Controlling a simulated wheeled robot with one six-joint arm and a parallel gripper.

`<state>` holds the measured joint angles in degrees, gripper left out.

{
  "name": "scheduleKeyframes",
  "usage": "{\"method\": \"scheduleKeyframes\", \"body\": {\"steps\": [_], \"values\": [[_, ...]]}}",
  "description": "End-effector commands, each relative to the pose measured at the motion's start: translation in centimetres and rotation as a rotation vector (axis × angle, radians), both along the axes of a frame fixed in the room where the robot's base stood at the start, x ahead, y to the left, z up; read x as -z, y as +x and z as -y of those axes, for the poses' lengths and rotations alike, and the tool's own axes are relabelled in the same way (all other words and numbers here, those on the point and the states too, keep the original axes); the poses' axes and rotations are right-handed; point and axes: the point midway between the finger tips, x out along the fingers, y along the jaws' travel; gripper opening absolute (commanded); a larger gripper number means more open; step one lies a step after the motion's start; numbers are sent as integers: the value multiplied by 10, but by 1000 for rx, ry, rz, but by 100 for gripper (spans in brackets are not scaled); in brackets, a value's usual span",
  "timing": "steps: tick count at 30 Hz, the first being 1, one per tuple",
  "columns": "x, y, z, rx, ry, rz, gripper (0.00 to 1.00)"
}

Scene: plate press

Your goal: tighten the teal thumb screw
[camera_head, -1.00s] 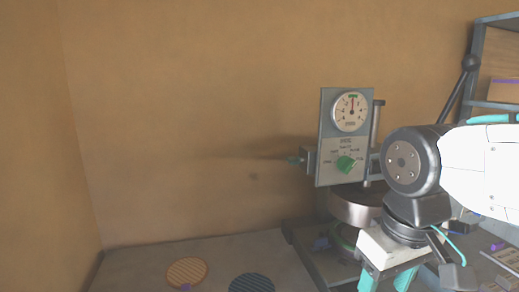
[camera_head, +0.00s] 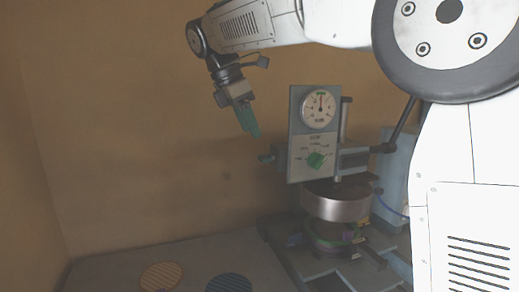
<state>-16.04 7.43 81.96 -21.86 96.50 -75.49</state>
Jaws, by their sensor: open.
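The teal thumb screw (camera_head: 266,158) is small and sticks out from the left side of the press's grey panel (camera_head: 300,180). It looks dark in this light, and its fine shape is too small to make out. My gripper (camera_head: 251,127) hangs from the arm above and slightly left of the screw, with its teal fingers pointing down. It is open and appears empty. A visible gap in the picture separates the fingertips from the screw.
The panel carries a round dial (camera_head: 319,109) and a green knob (camera_head: 317,161). A metal cylinder (camera_head: 335,201) sits below it. An orange striped disc (camera_head: 161,277) and a dark striped disc (camera_head: 229,283) lie on the bench. Space left of the screw is free.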

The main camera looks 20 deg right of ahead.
Motion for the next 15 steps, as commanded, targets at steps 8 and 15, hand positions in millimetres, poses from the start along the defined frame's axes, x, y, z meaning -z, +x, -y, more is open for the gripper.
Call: {"method": "scheduleKeyframes", "body": {"steps": [8,15], "values": [[41,-1,18,4,0,-2,56],[62,-1,27,3,1,1,56]]}}
